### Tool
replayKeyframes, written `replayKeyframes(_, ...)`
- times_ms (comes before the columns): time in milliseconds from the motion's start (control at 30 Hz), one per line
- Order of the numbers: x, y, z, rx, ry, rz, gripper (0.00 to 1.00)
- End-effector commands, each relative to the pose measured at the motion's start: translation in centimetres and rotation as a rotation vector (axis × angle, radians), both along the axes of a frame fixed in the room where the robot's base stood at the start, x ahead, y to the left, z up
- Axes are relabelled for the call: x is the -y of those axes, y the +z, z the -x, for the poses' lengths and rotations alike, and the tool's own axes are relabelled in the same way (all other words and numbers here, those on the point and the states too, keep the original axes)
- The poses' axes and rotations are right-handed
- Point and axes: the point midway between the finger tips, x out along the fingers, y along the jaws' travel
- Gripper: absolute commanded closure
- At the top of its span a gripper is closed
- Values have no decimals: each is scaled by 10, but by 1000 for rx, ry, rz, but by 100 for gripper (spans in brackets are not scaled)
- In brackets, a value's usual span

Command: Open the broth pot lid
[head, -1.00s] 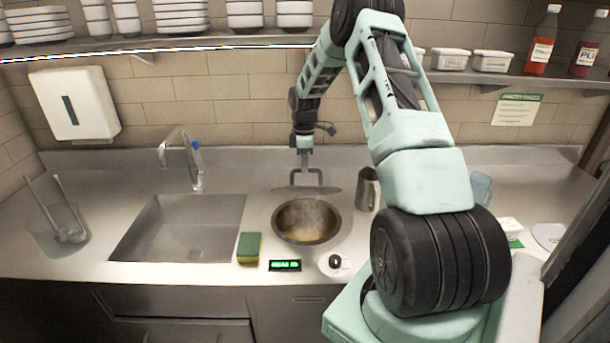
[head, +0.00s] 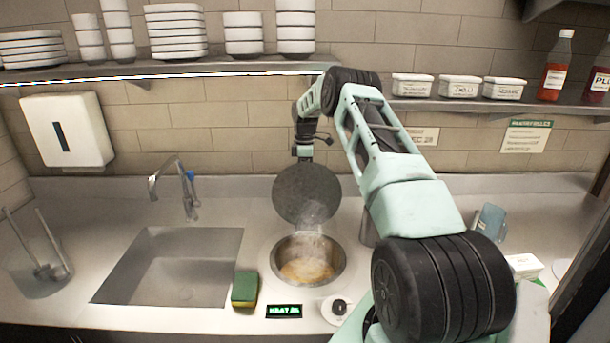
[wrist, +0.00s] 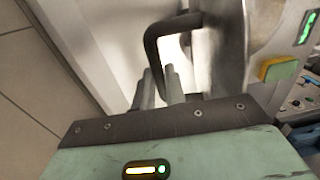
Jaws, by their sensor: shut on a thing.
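The round metal lid (head: 307,193) stands steeply tilted at the back of the broth pot (head: 310,260), its underside facing the head camera. The pot's mouth is uncovered and yellowish broth shows inside. In the wrist view my gripper (wrist: 160,88) is shut on the lid's dark bar handle (wrist: 165,32), close beside the lid's metal face (wrist: 220,45). In the head view my fingers and the handle are hidden behind the raised lid.
A green and yellow sponge (head: 245,289), a lit display (head: 284,311) and a knob (head: 339,308) sit around the pot's front. The sink (head: 170,265) is to the left. A metal jug (head: 369,232) is partly hidden by my arm. A shelf (head: 180,70) runs above.

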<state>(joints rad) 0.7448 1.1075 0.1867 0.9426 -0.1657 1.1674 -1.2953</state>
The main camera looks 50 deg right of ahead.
Motion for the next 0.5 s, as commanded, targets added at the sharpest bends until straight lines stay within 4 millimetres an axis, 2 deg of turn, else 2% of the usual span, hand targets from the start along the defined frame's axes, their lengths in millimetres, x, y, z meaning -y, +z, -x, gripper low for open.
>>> replayKeyframes(67,5,-10,-2,-10,-2,-4,100)
replayKeyframes(500,21,-16,-13,-2,-5,8,100)
